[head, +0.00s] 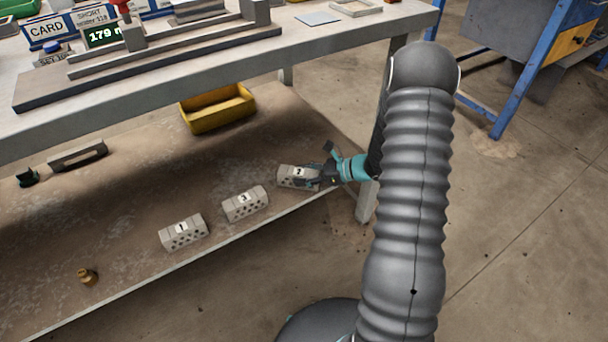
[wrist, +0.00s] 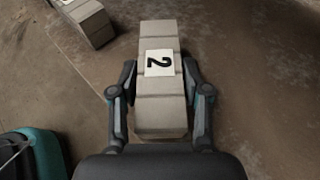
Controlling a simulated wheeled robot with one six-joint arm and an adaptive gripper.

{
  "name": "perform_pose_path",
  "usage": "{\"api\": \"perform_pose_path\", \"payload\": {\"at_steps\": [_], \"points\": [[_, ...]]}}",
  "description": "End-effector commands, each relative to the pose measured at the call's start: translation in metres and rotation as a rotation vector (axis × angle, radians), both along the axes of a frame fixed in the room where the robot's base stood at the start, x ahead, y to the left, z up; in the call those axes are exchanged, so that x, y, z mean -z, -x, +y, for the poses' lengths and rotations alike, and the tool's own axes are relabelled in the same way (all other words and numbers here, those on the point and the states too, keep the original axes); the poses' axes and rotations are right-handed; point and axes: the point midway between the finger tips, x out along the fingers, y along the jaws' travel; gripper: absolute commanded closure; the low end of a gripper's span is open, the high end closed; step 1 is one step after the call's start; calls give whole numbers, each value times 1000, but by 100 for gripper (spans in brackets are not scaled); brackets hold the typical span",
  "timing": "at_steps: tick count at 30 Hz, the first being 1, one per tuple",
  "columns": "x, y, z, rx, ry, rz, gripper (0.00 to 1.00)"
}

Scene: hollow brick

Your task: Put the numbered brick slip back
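Three grey hollow brick slips with white number labels lie in a slanting row on the lower shelf (head: 130,262). Brick slip 1 (head: 183,232) is on the left, brick slip 3 (head: 245,203) in the middle. Brick slip 2 (head: 293,176) is at the right, near the shelf's front edge. My gripper (head: 318,174) is at the right end of brick slip 2. In the wrist view, the fingers of my gripper (wrist: 160,75) stand on either side of brick slip 2 (wrist: 160,110), very close to its long sides. I cannot tell if they press on it.
A yellow bin (head: 216,108) stands further back on the shelf. A brass weight-like piece (head: 87,276) is at the front left, a grey bar (head: 78,155) at the back left. The workbench top (head: 330,50) overhangs the shelf; its leg (head: 365,205) is near my arm.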

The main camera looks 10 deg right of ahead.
Motion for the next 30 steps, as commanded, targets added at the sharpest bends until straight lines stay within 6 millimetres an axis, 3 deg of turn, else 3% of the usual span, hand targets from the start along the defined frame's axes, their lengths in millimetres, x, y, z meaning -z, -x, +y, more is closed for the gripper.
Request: {"api": "perform_pose_path", "payload": {"at_steps": [14, 30], "points": [[-6, 1, -3, 2, 0, -1, 34], [-42, 41, -83, 4, 1, -1, 34]]}}
